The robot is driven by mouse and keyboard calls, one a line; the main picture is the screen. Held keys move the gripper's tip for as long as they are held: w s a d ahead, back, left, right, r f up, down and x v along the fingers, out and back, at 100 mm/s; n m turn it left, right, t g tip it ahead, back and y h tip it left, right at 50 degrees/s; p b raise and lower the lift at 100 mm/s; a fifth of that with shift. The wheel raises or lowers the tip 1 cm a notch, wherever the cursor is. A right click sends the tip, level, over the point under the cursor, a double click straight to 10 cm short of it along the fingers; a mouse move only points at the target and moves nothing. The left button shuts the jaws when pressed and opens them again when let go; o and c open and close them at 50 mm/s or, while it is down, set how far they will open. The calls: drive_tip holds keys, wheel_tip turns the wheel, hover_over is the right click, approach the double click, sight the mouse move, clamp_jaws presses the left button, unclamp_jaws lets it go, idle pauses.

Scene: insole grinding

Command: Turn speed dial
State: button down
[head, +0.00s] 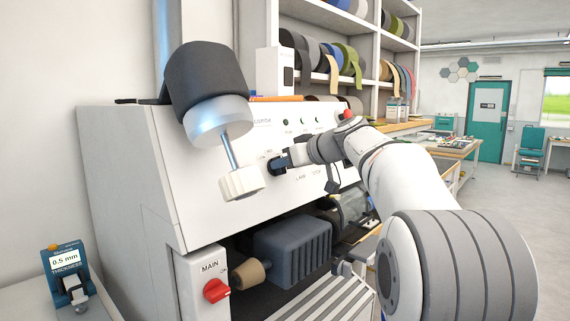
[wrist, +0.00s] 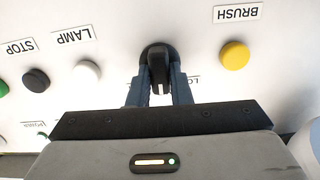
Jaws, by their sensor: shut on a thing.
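The speed dial is a black knob (wrist: 157,62) on the white machine panel, at the upper middle of the wrist view. My gripper (wrist: 160,88) has its two fingers on either side of the knob's raised grip and is shut on it. In the head view the knob (head: 276,165) shows at the left end of my gripper (head: 285,160), on the front of the machine. The label beside the knob is partly hidden by a finger in the wrist view, so I cannot read it or the setting.
Near the knob are a yellow button (wrist: 234,55) under BRUSH, a white LAMP button (wrist: 87,72) and a black STOP button (wrist: 36,80). A red MAIN switch (head: 216,290) and a thickness gauge (head: 66,270) sit lower left.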

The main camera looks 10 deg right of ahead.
drive_tip(key=m, duration=0.4)
drive_tip(key=shift+d, duration=0.1)
drive_tip(key=shift+w+m, duration=0.1)
drive_tip(key=shift+m, duration=2.1)
drive_tip(key=c, duration=1.3)
unclamp_jaws()
drive_tip(key=b+v, duration=0.1)
drive_tip(key=v, duration=0.6)
drive_tip(key=shift+s+d+r, duration=0.15)
drive_tip(key=shift+s+d, duration=0.1)
drive_tip(key=shift+d, duration=0.1)
